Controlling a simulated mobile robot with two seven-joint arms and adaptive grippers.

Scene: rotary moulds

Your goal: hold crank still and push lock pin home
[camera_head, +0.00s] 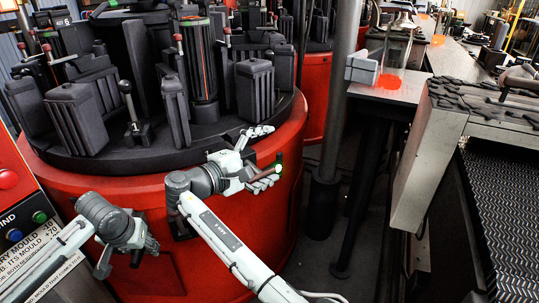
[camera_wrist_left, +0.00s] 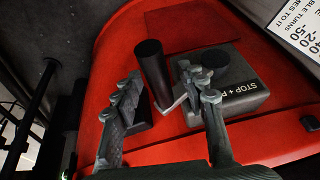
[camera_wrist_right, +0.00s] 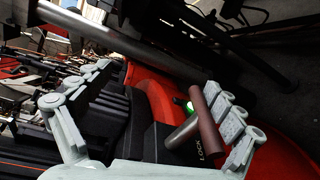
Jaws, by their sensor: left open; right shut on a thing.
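The crank's black upright handle (camera_wrist_left: 152,68) stands between the spread fingers of my left gripper (camera_wrist_left: 160,72), with its metal arm (camera_wrist_left: 172,103) below. The left gripper is open. In the head view that gripper (camera_head: 140,240) is low at the left, before the red base. The lock pin's brown bar handle (camera_wrist_right: 207,118) and grey shaft (camera_wrist_right: 184,134) show in the right wrist view, beside a LOCK label. My right gripper (camera_wrist_right: 150,115) is shut on this handle, which lies along its right-hand fingers. In the head view the handle (camera_head: 264,175) is partly hidden by the fingers.
A grey box (camera_wrist_left: 230,85) marked STOP with a black knob sits beside the crank. A green light (camera_head: 278,158) glows by the lock pin. The round black turntable (camera_head: 100,158) carries several moulds above the red base (camera_head: 225,255). A dark post (camera_head: 330,150) stands to the right.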

